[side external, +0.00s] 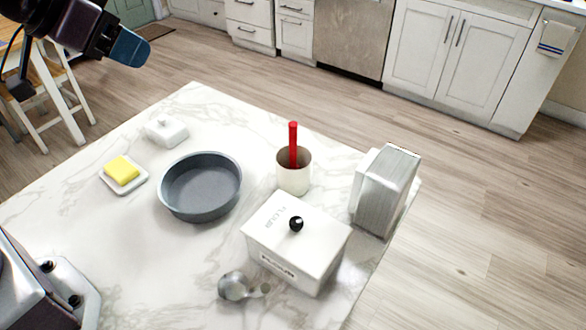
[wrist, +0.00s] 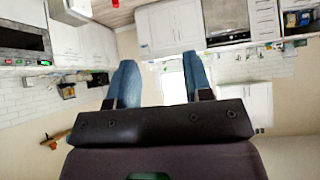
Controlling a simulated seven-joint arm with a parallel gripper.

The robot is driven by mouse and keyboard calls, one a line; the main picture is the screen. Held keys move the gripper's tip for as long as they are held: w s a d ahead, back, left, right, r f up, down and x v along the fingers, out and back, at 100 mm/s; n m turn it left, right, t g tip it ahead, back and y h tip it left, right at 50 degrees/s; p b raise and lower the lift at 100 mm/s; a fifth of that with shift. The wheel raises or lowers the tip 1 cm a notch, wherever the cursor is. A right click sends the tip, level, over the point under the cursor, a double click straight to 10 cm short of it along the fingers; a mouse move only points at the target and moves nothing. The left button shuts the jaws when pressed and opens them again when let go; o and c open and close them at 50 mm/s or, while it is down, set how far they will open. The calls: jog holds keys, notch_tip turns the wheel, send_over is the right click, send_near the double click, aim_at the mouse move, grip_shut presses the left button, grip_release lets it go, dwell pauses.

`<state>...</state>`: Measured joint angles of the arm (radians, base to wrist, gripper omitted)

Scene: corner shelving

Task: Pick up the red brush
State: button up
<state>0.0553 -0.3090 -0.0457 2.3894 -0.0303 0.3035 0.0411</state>
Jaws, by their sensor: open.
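The red brush (side external: 293,144) stands upright in a cream cup (side external: 295,179) on the marble counter, with its red handle sticking up. Its lower end is hidden inside the cup. My gripper (side external: 132,50) is at the upper left of the side view, high above the counter and well apart from the brush. In the wrist view my gripper (wrist: 160,84) shows two blue fingers spread wide with nothing between them. The brush does not show clearly in the wrist view.
On the marble counter (side external: 215,115), a grey round pan (side external: 200,188) is left of the cup. A white flour box (side external: 295,245) stands in front, with a metal spoon (side external: 233,287) nearby. A napkin holder (side external: 385,190) is right. A yellow block (side external: 122,170) and white butter dish (side external: 166,131) are left.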

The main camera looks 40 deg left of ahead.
jog(key=w+d+f+t, duration=0.2)
jog(key=w+d+f, duration=0.1)
jog(key=w, duration=0.4)
jog(key=m+t+h, duration=0.1)
jog(key=t+h, duration=0.2)
jog(key=t, duration=0.1)
send_over(290, 134)
jog(key=s+a, duration=0.3)
notch_tip(290, 134, down, 12)
jog(key=f+t, duration=0.1)
jog(key=f, duration=0.1)
jog(key=s+d+f+t, duration=0.1)
jog(key=f, duration=0.1)
jog(key=d+f+t, duration=0.1)
jog(key=f, duration=0.1)
jog(key=shift+s, duration=0.3)
jog(key=x, duration=0.7)
jog(key=shift+w+f, duration=0.1)
jog(key=shift+w, duration=0.1)
grip_shut()
